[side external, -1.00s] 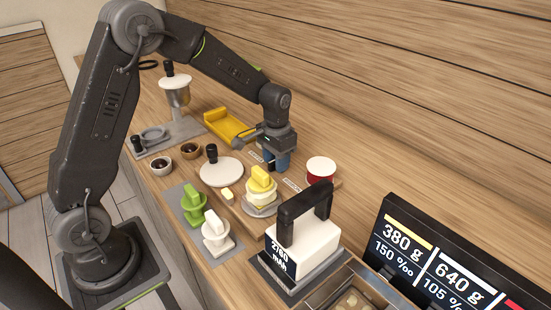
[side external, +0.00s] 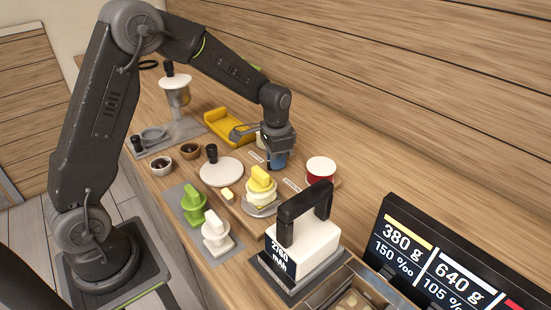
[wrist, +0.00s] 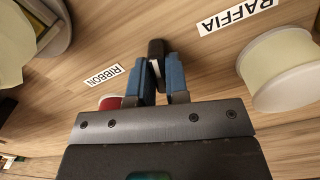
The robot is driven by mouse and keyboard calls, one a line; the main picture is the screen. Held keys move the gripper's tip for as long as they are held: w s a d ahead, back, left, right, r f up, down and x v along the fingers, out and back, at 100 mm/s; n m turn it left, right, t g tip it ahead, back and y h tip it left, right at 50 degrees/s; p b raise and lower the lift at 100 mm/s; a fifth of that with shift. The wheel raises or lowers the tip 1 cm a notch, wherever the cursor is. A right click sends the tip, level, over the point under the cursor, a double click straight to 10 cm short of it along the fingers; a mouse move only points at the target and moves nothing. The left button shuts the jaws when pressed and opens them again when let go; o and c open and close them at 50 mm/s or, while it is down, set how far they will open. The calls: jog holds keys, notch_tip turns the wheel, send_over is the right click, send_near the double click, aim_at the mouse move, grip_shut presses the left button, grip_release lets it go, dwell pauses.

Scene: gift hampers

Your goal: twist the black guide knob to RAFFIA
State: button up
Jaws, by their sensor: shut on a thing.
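The black guide knob (wrist: 156,50) stands between my blue fingertips in the wrist view, with a white mark on it. My gripper (wrist: 156,75) is shut on it. The RAFFIA label (wrist: 236,14) is at the upper right and the RIBBON label (wrist: 103,75) at the left. The white mark does not clearly point at either label. In the side view my gripper (side external: 277,162) is low over the counter between the two small labels, and hides the knob.
In the wrist view a cream spool (wrist: 285,70) is at the right and a red-sided spool (wrist: 112,102) at the left, partly hidden.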

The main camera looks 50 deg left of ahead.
jog(key=shift+m, duration=0.3)
jog(key=m, duration=0.2)
jog(key=shift+m, duration=0.3)
jog(key=o, duration=0.7)
jog(key=shift+r, duration=3.5)
